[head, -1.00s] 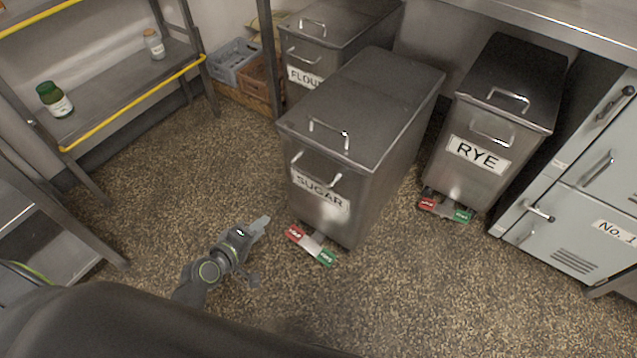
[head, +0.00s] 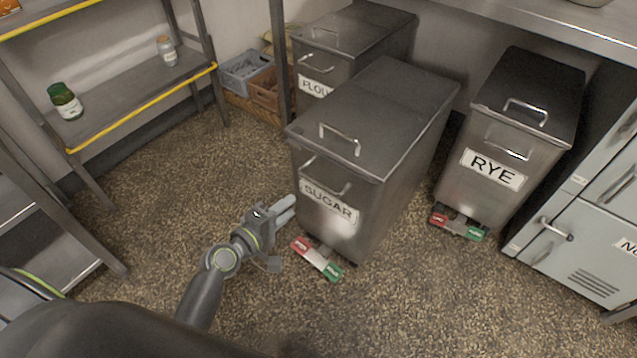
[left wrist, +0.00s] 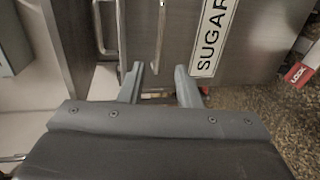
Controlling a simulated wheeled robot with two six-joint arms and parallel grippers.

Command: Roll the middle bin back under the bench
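The middle bin, a grey steel bin labelled SUGAR (head: 372,110), stands out farther from the bench than its neighbours. Its front handle (head: 325,176) is above the label, and a red and green lock pedal (head: 317,260) sits at its foot. My left gripper (head: 288,204) is just in front of the bin's left front edge, low beside the label. In the left wrist view its fingers (left wrist: 160,70) are apart with nothing between their tips. The front handle (left wrist: 160,38) and SUGAR label (left wrist: 212,35) lie just beyond them. My right gripper is not in view.
The FLOUR bin (head: 352,40) is behind left and the RYE bin (head: 530,100) to the right, under the bench (head: 560,25). Grey lockers (head: 590,240) stand far right. A shelf rack (head: 130,100) is at left. The speckled floor in front is clear.

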